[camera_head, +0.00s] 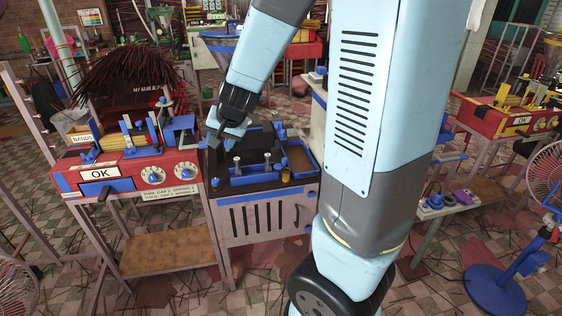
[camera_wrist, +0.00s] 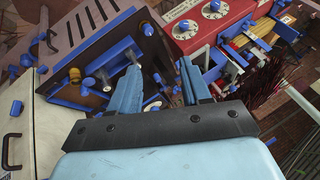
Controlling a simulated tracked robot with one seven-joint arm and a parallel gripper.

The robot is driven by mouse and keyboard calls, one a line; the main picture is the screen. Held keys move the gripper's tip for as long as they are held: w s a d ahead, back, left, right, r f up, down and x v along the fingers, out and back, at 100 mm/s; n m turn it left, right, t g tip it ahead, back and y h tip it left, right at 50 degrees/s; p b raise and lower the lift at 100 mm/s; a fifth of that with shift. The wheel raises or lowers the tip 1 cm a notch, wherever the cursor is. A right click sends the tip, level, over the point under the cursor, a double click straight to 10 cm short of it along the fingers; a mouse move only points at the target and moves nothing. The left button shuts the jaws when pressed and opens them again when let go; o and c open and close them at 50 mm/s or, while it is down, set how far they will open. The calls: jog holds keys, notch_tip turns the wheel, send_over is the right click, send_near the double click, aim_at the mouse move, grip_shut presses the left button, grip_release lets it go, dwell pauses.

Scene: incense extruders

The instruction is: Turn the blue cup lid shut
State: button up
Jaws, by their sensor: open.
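My gripper (camera_head: 228,132) hangs above the back left part of a dark blue-edged bench (camera_head: 268,222). In the wrist view its two blue fingers are spread apart, with nothing held between the tips (camera_wrist: 163,72). The bench carries a blue tray with upright pale metal pins (camera_head: 237,161) and a small brass-coloured cup (camera_head: 286,174). The wrist view also shows the pins (camera_wrist: 105,80) and several small blue knobs or caps, one (camera_wrist: 147,29) at a bench corner. I cannot tell which blue part is the cup lid; my fingers hide some of the bench.
A red machine (camera_head: 127,175) with two white dials and an "OK" plate stands close on the left, with dark incense sticks (camera_head: 125,68) bundled above. A pale bench (camera_wrist: 62,125) adjoins the dark one. A blue fan (camera_head: 495,285) stands at right. Thin sticks litter the floor.

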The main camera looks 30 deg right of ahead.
jog(key=w+f+m+h, duration=0.2)
jog(key=w+f, duration=0.2)
jog(key=f, duration=0.3)
jog(key=m+t+h, duration=0.2)
jog(key=m+h, duration=0.2)
jog(key=h, duration=1.2)
send_near(284, 158)
jog(key=x, duration=1)
jog(key=shift+f, duration=0.25)
